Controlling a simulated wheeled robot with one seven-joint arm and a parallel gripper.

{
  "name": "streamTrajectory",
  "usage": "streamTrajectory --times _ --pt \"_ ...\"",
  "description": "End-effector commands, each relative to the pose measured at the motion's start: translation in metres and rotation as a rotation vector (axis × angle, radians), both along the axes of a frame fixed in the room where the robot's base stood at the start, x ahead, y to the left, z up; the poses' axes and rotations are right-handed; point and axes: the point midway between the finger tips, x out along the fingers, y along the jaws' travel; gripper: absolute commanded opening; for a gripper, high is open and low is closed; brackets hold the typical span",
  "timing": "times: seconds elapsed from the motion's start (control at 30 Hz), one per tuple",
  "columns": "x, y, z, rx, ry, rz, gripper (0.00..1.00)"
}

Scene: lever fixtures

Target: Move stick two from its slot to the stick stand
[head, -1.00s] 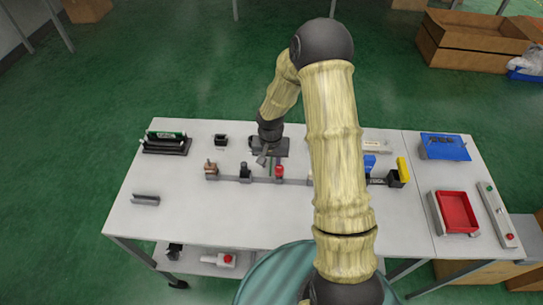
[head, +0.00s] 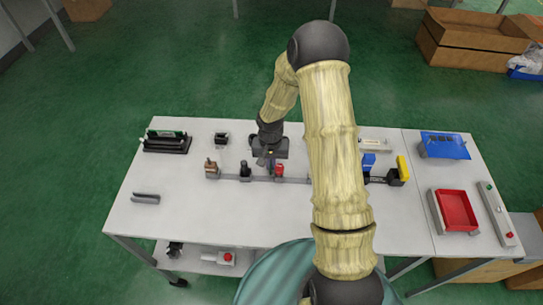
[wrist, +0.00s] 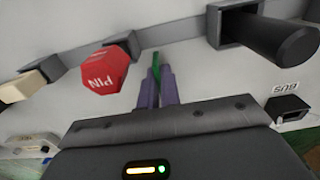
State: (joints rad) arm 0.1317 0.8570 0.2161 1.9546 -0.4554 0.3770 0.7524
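A thin green stick (wrist: 156,62) stands at the rail in the wrist view, between the red PIN handle and a black handle. My gripper's two purple fingers (wrist: 158,85) lie on either side of it, close together, and look closed on it. In the head view my gripper (head: 268,162) is low over the rail, and the stick is mostly hidden there. A black rack (head: 166,145) with a green-and-white top stands at the table's back left; it may be the stick stand, but I cannot read a label.
A small black box (head: 221,139) stands behind. A grey bracket (head: 146,198) lies front left. The front middle of the table is clear.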

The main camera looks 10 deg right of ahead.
Motion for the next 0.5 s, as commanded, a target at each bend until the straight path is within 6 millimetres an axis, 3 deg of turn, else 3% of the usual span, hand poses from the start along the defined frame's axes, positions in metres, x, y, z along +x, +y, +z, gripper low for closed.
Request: streamTrajectory --times 0.27,0.5 --pt "0.000 0.000 0.004 0.000 -0.001 0.000 0.00" --pt "0.001 0.000 0.034 -0.001 -0.005 0.000 0.00"
